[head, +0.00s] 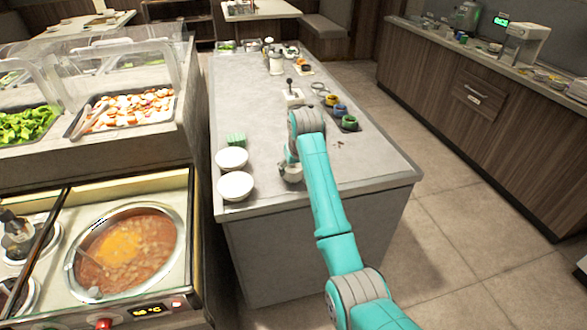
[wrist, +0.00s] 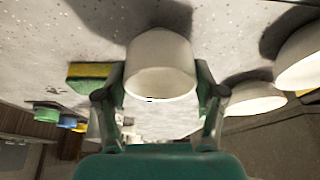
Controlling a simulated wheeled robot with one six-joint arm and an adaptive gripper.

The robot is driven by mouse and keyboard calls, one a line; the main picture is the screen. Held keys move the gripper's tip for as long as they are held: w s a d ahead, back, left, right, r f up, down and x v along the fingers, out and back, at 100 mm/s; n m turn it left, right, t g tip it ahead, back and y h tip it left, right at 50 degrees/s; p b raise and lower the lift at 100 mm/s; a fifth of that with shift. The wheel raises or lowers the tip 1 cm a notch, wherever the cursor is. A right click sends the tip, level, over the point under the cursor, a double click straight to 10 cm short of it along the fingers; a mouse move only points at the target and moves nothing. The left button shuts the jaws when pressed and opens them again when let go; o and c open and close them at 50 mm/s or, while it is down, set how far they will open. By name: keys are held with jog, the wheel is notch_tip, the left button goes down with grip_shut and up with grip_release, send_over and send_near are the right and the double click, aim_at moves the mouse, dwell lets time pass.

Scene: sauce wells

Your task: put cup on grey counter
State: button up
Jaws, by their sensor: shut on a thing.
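The white cup (wrist: 161,65) is between the two fingers of my gripper (wrist: 160,95) in the wrist view, and the fingers are shut on its sides. In the head view my gripper (head: 291,172) is low over the front part of the grey counter (head: 270,195), just right of two white bowls, and the cup is small and partly hidden there. The grey counter's speckled top (wrist: 220,25) fills the upper part of the wrist view, close to the cup. I cannot tell whether the cup touches it.
Two white bowls (head: 232,158) (head: 236,185) stand left of my gripper. A green-and-yellow sponge (wrist: 88,75) lies beside the cup in the wrist view. A dark tray with coloured small pots (head: 342,112) is farther back. The counter's front right is clear.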

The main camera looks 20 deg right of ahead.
jog(key=shift+f, duration=0.3)
jog(key=shift+f, duration=0.15)
jog(key=o, duration=1.2)
jog(key=v, duration=1.2)
jog(key=shift+s, duration=0.1)
